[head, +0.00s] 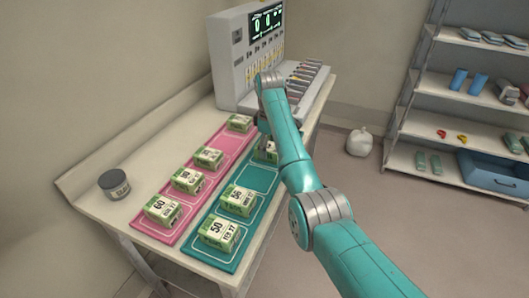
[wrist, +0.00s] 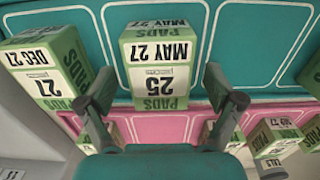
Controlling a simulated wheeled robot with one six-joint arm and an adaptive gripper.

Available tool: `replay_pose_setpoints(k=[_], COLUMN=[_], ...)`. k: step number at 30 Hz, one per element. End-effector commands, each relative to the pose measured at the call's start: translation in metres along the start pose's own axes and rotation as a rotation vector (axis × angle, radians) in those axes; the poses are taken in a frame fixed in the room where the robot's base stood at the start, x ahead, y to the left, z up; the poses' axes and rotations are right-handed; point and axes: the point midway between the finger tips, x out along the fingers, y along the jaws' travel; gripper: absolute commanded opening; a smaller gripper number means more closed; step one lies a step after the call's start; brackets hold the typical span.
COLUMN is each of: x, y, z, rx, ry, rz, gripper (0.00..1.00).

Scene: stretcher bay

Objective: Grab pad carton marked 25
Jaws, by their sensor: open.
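The pad carton marked 25 (wrist: 160,78) is green and white, dated MAY 27, and shows upside down in the middle of the wrist view on the teal mat (wrist: 233,62). My gripper (wrist: 162,98) is open, with one finger to each side of the carton's near end in the picture and a gap on both sides. Nothing is held. In the head view my arm hides most of the gripper. A partly covered carton (head: 268,154) shows beside the arm there; its number cannot be read.
The pink mat (head: 186,213) holds several cartons. Cartons marked 50 (head: 217,233) and 56 (head: 238,200) stand nearer on teal. A grey jar (head: 114,184) and a display machine (head: 245,55) share the table.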

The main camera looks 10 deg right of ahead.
Motion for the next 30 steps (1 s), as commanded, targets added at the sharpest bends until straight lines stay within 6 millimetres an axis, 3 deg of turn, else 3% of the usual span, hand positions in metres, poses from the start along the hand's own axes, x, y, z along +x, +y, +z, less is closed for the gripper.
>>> replay_pose_setpoints(k=[3,10,18,26,30], x=[0.012,0.013,0.013,0.011,-0.001], y=[0.002,0.002,0.002,0.002,0.001], z=[0.005,0.005,0.004,0.004,0.000], rx=[0.000,0.000,0.000,0.000,-0.001], ry=[0.000,0.001,0.000,0.001,0.002], rz=[0.000,0.001,0.001,0.001,0.002], gripper=[0.92,0.89,0.22,0.19,0.19])
